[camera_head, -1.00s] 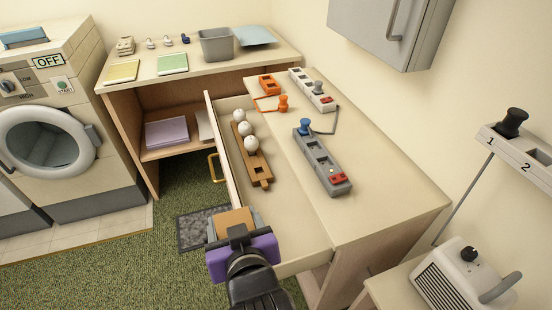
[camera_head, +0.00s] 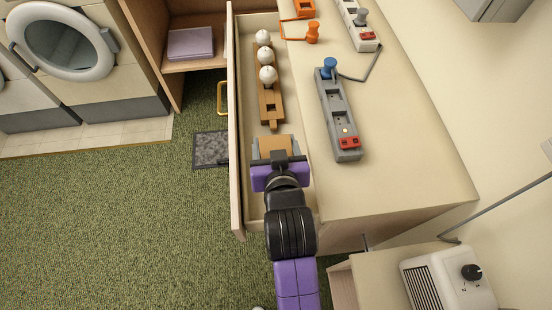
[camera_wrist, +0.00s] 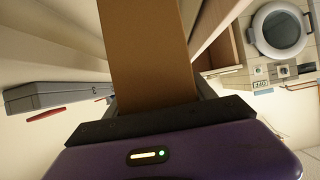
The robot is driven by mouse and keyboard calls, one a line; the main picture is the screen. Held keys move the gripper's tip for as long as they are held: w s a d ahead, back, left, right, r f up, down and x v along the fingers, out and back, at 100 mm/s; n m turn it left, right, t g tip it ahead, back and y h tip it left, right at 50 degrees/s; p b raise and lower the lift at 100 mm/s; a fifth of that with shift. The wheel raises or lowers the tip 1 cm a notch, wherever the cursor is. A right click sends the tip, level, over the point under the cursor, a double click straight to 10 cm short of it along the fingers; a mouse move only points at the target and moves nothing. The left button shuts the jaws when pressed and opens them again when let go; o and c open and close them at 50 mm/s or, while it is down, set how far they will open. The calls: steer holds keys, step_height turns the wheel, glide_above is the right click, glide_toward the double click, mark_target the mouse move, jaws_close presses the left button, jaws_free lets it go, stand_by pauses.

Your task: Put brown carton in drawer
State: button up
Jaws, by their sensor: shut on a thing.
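The brown carton (camera_head: 275,143) is between the fingers of my gripper (camera_head: 275,151). In the wrist view the carton (camera_wrist: 150,50) fills the middle, running up out of the picture. The drawer (camera_head: 234,130) is pulled open, with a pale front panel and a brass handle. In the head view my gripper and the carton are over the near part of the drawer's opening. I cannot tell how high above the drawer floor the carton is.
A wooden holder (camera_head: 270,102) with three white bulbs lies in the far part of the drawer. A grey power strip (camera_head: 339,115) with a blue plug lies on the counter to the right. A white heater (camera_head: 448,278) stands at lower right. Green carpet is clear at left.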

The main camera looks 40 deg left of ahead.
step_height(320, 180, down, 11)
steer(key=shift+f+b, duration=0.1)
steer(key=shift+b, duration=0.2)
steer(key=shift+f, duration=0.15)
steer(key=o, duration=1.5)
steer(key=shift+c, duration=0.2)
